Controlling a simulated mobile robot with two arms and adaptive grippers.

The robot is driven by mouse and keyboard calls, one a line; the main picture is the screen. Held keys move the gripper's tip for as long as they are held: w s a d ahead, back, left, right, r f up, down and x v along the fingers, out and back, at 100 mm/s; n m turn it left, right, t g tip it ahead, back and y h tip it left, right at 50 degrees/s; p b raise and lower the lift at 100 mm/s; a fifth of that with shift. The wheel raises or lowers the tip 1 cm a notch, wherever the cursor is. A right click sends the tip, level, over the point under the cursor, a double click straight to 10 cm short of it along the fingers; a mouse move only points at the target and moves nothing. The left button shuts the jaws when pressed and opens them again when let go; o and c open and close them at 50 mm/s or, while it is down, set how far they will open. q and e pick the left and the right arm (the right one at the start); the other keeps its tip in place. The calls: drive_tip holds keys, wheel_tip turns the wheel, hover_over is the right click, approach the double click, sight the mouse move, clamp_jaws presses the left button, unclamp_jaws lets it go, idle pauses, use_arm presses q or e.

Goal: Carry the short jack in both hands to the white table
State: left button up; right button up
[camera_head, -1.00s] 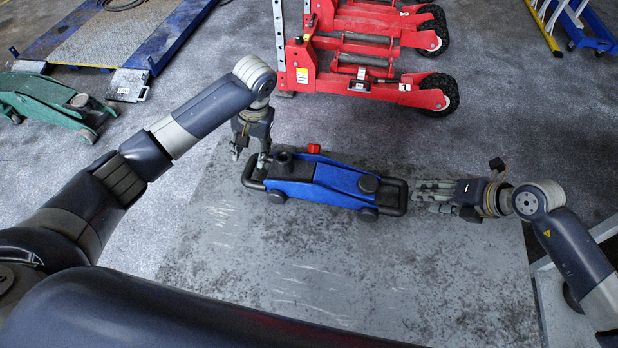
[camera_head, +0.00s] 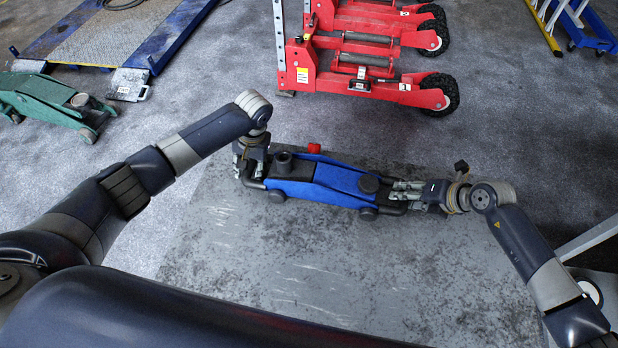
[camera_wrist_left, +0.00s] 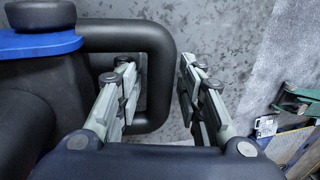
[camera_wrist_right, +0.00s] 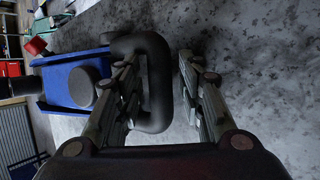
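The short blue jack (camera_head: 322,182) rests on a worn grey surface, with a black loop handle at each end. My left gripper (camera_head: 247,172) is at the jack's left end. In the left wrist view its open fingers (camera_wrist_left: 155,95) straddle the outer bar of the black handle (camera_wrist_left: 158,60), one inside the loop and one outside. My right gripper (camera_head: 400,193) is at the right end. In the right wrist view its open fingers (camera_wrist_right: 160,90) are on either side of the other handle's bar (camera_wrist_right: 157,75). The white table cannot be identified for certain.
Red wheeled equipment (camera_head: 375,80) stands behind the jack. A green jack (camera_head: 55,103) and a blue-framed platform (camera_head: 115,40) are at the left. A pale frame (camera_head: 595,235) is at the right edge. The worn surface (camera_head: 300,270) in front is clear.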

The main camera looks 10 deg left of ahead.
use_arm(q)
clamp_jaws()
use_arm(e)
clamp_jaws()
